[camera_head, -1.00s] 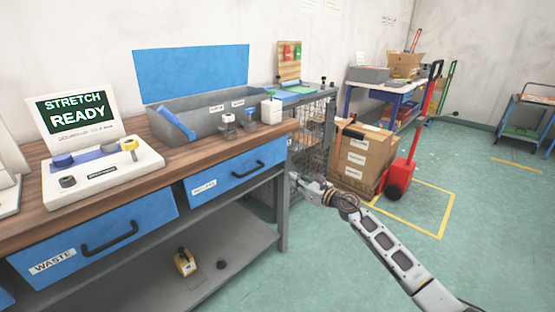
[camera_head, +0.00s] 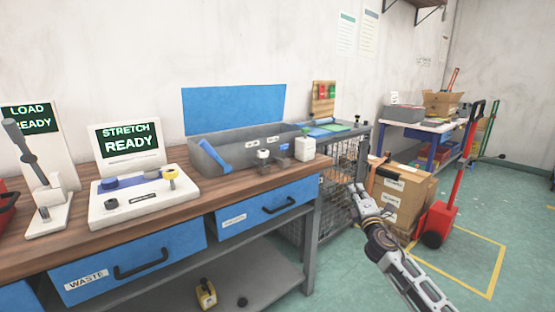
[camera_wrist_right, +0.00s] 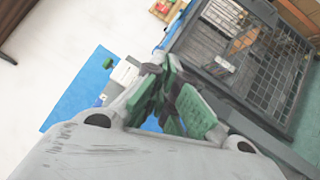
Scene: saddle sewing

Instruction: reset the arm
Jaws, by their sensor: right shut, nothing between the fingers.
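My right gripper (camera_head: 357,190) is raised in front of the wire cage, to the right of the workbench's end, in the head view. In the right wrist view its green-padded fingers (camera_wrist_right: 165,95) are close together with nothing between them. The right arm comes in from the lower right. The workbench (camera_head: 75,234) stands apart from the gripper on the left. My left gripper is not in view.
On the bench are the stretch station (camera_head: 140,200), the load station (camera_head: 48,215) and a grey bin (camera_head: 225,152). A wire cage (camera_head: 335,200), cardboard boxes (camera_head: 405,195) and a red hand truck (camera_head: 437,222) stand close behind the arm. Green floor is open at right.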

